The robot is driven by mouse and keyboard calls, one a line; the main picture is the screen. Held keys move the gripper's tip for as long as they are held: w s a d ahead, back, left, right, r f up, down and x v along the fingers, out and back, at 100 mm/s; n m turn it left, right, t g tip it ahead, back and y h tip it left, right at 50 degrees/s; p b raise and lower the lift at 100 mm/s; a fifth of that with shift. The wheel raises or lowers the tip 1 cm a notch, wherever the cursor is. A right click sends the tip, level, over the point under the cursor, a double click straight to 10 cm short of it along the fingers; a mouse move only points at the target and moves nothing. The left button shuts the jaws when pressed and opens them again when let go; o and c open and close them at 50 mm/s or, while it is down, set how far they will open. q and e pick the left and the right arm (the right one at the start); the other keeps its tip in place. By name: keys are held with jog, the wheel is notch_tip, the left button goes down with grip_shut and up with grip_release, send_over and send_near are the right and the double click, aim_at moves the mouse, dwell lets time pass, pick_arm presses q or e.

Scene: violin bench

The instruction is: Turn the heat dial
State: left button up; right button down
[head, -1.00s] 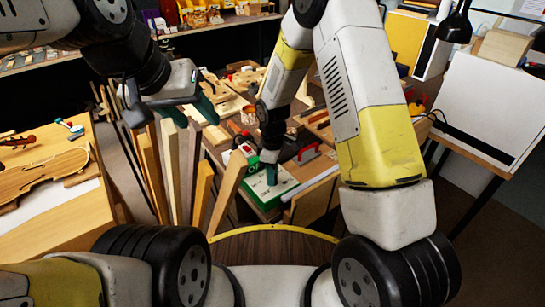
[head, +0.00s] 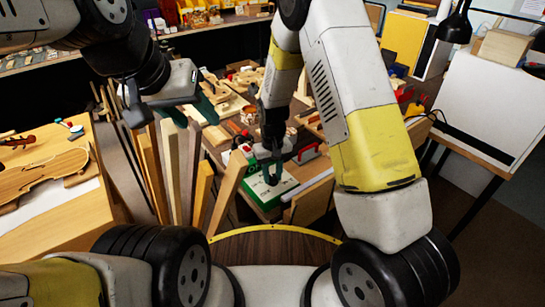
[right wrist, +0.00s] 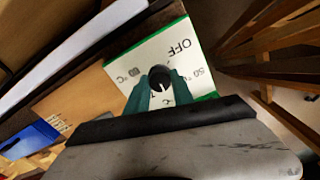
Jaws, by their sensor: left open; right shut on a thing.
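The heat dial (right wrist: 160,78) is a black round knob with a white pointer line. It sits on a white panel (right wrist: 150,50) marked "OFF" and "°C", with green edges. In the head view the panel is on top of a green and white box (head: 284,184) on the bench. My right gripper (right wrist: 161,90) is shut on the dial, with a green fingertip on each side of it. In the head view the right gripper (head: 272,172) reaches down onto the box and hides most of the dial. My left gripper (head: 200,100) is open and empty, above the wood strips at the left.
Upright wood strips (head: 171,165) stand left of the box. A violin body (head: 40,168) lies on the left table. A red-handled tool (head: 308,153) is close behind the box. A blue object (right wrist: 30,138) shows in the right wrist view.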

aim_at(273, 176)
jog(key=m, duration=0.5)
jog(key=shift+m, duration=0.3)
jog(key=m, duration=0.5)
jog(key=shift+w, duration=0.1)
jog(key=shift+m, duration=0.3)
jog(key=c, duration=1.1)
grip_release()
jog(key=shift+r, duration=0.1)
notch_tip(273, 176, up, 8)
jog(key=shift+f, duration=0.15)
